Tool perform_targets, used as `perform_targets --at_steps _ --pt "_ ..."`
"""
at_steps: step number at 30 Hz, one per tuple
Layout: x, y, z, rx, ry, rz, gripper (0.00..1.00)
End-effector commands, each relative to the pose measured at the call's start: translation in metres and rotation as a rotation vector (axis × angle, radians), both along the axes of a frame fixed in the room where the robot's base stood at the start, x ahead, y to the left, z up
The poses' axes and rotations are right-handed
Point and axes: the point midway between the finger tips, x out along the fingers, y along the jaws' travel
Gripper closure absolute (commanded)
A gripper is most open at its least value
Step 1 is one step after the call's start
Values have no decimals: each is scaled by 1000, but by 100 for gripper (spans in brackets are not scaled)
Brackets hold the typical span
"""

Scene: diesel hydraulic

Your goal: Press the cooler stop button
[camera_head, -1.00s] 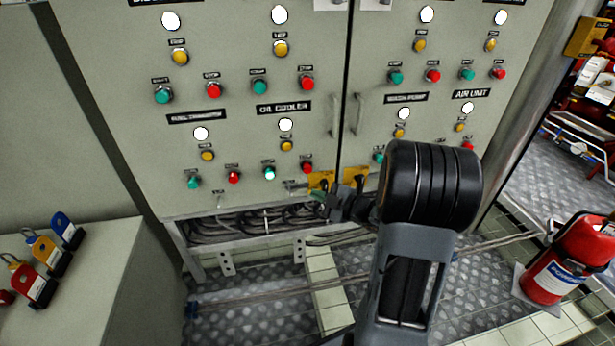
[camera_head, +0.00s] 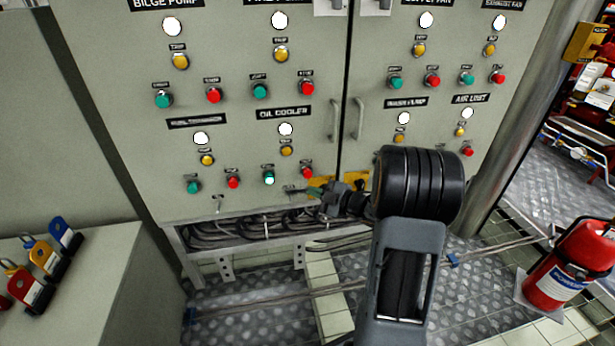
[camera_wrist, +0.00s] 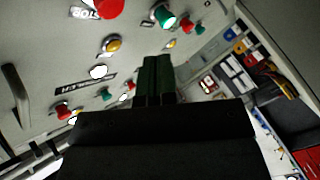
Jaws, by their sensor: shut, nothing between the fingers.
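The oil cooler stop button (camera_head: 307,173) is a red round button at the right end of the OIL COOLER group, beside a lit green start button (camera_head: 269,178). My gripper (camera_head: 298,191) is shut and empty, just below the stop button in the head view. A gap to the panel face cannot be judged there. In the wrist view, the dark shut fingers (camera_wrist: 157,63) point at the panel. A large red button (camera_wrist: 109,8) with a STOP label is cut by the top edge, left of a green button (camera_wrist: 163,16); it appears to be the cooler stop.
An OIL COOLER label (camera_head: 284,113), a white lamp (camera_head: 286,129) and a yellow trip button (camera_head: 286,151) sit above. Door handles (camera_head: 335,120) are close by on the right. Open cabling (camera_head: 235,230) runs below the panel. A fire extinguisher (camera_head: 567,268) stands at the right.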

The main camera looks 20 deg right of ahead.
Motion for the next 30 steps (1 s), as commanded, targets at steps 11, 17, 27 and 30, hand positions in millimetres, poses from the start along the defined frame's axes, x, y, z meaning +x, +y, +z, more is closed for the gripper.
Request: perform_targets --at_steps 11,17,27,30 --pt "35 -7 0 0 -1 -1 100" --pt "42 -8 0 1 0 1 100" --pt "43 -8 0 0 -1 -1 100" --pt "43 -8 0 0 -1 -1 100"
